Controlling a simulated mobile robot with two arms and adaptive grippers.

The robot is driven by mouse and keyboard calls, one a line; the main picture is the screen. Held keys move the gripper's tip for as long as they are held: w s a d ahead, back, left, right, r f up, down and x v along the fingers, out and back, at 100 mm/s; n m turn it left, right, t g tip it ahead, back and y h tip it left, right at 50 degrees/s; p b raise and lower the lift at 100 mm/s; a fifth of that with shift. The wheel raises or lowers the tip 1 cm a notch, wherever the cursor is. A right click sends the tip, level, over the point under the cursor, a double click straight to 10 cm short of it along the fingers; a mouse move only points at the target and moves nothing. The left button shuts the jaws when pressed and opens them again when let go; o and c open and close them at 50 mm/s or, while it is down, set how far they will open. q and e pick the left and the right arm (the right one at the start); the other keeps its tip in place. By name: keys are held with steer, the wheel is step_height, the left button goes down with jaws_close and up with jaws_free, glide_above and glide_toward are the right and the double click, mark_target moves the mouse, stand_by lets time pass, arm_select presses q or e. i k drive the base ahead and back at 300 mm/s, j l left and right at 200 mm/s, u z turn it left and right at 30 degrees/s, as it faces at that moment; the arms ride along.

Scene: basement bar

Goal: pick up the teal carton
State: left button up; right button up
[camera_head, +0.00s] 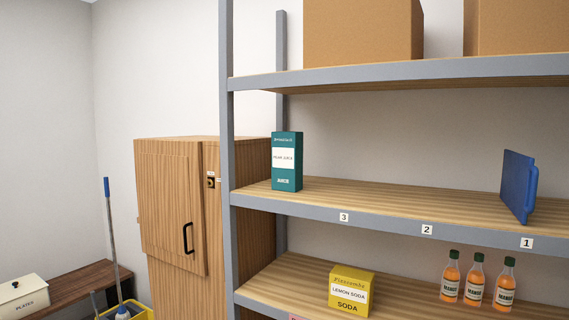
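The teal carton (287,161) stands upright on the middle shelf (380,195) of a grey-framed rack, near its left post. It has a white label band that seems to read pear juice. Nothing touches it and its front is in full view. Neither of my grippers shows in the head view.
A blue board (517,186) stands at the right of the middle shelf; the shelf between is clear. A yellow lemon soda box (351,291) and several orange bottles (475,279) stand below. Cardboard boxes (362,32) sit above. A wooden cabinet (175,207) stands left of the rack.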

mark_target(287, 147)
steer(key=i+z, duration=0.3)
steer(key=i, duration=0.6)
